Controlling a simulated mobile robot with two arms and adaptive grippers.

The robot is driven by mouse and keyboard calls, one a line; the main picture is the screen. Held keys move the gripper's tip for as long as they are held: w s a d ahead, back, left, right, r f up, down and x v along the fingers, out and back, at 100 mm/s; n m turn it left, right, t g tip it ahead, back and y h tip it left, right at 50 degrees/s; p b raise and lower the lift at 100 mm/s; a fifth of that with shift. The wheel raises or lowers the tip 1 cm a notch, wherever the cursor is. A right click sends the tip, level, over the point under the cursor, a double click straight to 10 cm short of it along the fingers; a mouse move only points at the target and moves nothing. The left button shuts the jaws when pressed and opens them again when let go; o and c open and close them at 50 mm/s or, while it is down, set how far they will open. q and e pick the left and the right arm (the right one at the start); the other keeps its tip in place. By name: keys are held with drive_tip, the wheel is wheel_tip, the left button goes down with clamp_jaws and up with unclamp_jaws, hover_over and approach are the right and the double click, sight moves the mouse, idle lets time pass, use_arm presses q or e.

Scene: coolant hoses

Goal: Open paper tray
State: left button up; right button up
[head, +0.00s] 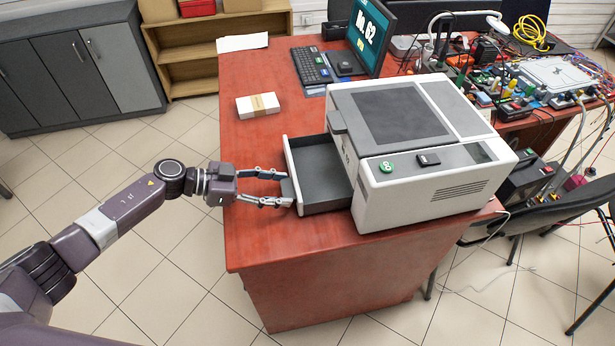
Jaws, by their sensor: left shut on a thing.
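A white and grey printer (413,150) stands on the red-brown desk (265,245). Its paper tray (325,172) is pulled out to the left, and its empty dark grey inside shows. My left gripper (287,188) comes in from the left at the tray's white front panel, with its fingers shut on a small grey handle at the front. Part of the handle is hidden by the fingers. My right gripper does not show.
A banded stack of white paper (258,105) lies on the desk behind the tray. A keyboard (313,66) and a monitor (366,35) stand farther back. Cables and electronics crowd the right-hand desk. A black chair (545,215) stands at the right. The floor left of the desk is clear.

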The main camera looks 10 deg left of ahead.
use_arm(q)
drive_tip(key=s+a, duration=0.1)
drive_tip(key=a, duration=0.4)
drive_tip(key=s+a, duration=0.1)
drive_tip(key=a, duration=0.2)
drive_tip(key=shift+s+a, duration=0.1)
drive_tip(key=shift+s, duration=0.2)
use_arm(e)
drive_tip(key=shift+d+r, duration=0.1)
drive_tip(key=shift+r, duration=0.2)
use_arm(q)
drive_tip(key=o, duration=1.7)
drive_tip(key=v, duration=1.2)
drive_tip(key=shift+a, duration=0.1)
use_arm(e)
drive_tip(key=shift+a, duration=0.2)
